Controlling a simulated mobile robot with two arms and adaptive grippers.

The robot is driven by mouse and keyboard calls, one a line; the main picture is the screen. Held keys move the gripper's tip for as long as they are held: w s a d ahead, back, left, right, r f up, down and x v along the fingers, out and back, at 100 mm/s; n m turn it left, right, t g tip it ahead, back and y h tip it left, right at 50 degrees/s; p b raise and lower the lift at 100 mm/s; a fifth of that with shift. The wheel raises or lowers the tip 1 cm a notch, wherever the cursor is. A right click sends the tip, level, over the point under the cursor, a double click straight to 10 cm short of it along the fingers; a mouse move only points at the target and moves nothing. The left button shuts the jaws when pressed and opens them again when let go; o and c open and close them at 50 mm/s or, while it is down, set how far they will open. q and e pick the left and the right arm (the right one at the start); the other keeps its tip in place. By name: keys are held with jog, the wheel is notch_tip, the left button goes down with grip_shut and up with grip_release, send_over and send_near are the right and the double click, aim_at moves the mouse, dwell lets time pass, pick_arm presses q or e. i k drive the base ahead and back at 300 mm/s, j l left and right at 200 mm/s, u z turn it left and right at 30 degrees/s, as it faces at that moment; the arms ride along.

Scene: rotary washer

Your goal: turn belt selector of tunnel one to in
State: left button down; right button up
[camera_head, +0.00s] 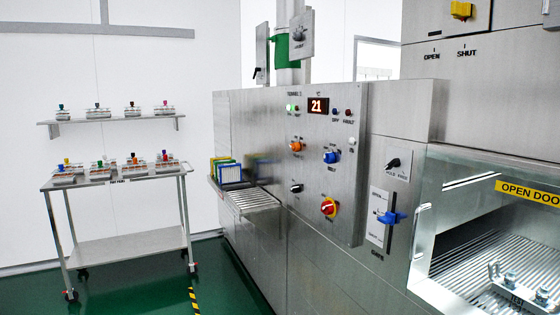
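The tunnel panel (345,110) is a steel face on the machine in the middle of the view, with "TUNNEL 1" lettered at its top. A blue knob (331,157) sits right of an orange knob (296,146); the small label under the blue knob seems to read "BELT". The lettering around it is too small to tell its exact setting. Neither gripper is in view.
A roller shelf (250,200) with colored racks sticks out left of the panel. A blue gate handle (391,217) and an open chamber (480,250) are at right. A wheeled cart (125,248) stands at left.

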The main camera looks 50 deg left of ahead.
aim_at(329, 158)
jog(key=u, duration=1.45)
